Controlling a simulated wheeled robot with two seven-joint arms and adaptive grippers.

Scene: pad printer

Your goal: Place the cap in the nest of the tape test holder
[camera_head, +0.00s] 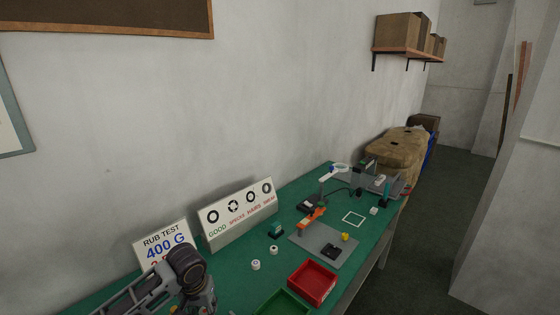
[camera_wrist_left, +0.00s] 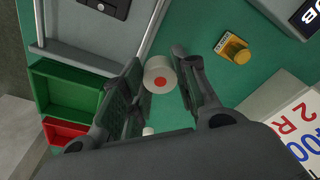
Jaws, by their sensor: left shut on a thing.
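A white cap (camera_wrist_left: 158,78) with a red dot on its face sits between the fingers of my left gripper (camera_wrist_left: 157,57), which is shut on it. In the head view my left arm (camera_head: 187,268) comes in over the near left of the bench; its fingertips and the held cap cannot be made out there. A grey plate (camera_head: 343,262) carries a black block (camera_head: 331,251) and an orange arm (camera_head: 313,218). A small green block (camera_head: 276,231) stands near the sign. I cannot tell for sure which is the tape test holder. My right gripper is not in view.
Two white caps (camera_head: 256,265) (camera_head: 273,250) stand on the green bench. A red tray (camera_head: 312,284) and a green tray (camera_head: 283,304) lie at the front edge. The rub test sign (camera_head: 163,246) and the sample sign (camera_head: 238,214) stand along the wall.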

